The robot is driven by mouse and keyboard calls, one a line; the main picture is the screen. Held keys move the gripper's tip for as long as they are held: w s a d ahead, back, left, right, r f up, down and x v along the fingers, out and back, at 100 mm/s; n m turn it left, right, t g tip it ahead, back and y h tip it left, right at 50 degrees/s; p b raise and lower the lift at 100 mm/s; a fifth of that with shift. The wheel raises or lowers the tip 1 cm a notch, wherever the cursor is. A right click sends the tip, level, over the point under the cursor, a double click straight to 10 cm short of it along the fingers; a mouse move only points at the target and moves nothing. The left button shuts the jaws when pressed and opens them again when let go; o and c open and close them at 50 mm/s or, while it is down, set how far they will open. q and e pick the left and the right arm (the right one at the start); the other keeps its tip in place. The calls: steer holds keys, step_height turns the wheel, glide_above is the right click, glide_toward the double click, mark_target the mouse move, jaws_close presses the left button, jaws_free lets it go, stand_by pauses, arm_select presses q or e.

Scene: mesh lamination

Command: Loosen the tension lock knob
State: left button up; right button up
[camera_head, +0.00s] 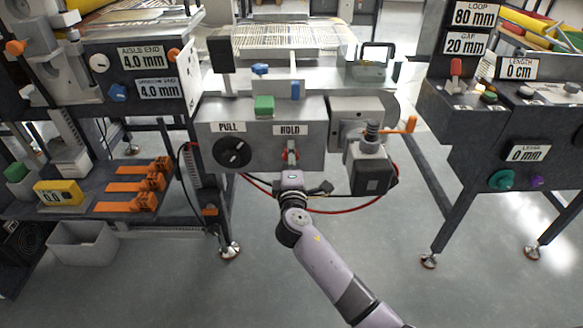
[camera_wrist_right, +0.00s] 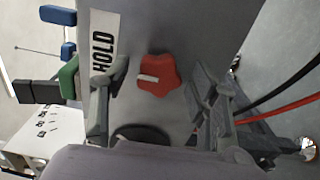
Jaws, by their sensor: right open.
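The red lobed knob (camera_wrist_right: 158,75) is on the grey front panel (camera_wrist_right: 190,25) beside the HOLD label (camera_wrist_right: 104,40). It has a white mark on its face. In the head view the red knob (camera_head: 284,155) is mostly covered by my right gripper (camera_head: 291,160), which is at the panel under the HOLD label. In the right wrist view my right gripper (camera_wrist_right: 157,78) is open, with one finger on each side of the knob and visible gaps between. I cannot tell the exact depth to the knob. My left gripper is out of view.
A black PULL dial (camera_head: 232,152) is left of the knob on the same panel. A green block (camera_head: 264,106) and blue levers (camera_head: 260,69) are above. An orange-handled crank (camera_head: 410,124) and a motor box (camera_head: 370,172) stand right. A red cable (camera_head: 345,211) hangs below.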

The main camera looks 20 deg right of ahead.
steer(key=v, duration=1.1)
steer(key=shift+s, duration=0.35)
steer(key=shift+a+r, duration=0.1)
steer(key=shift+a, duration=0.05)
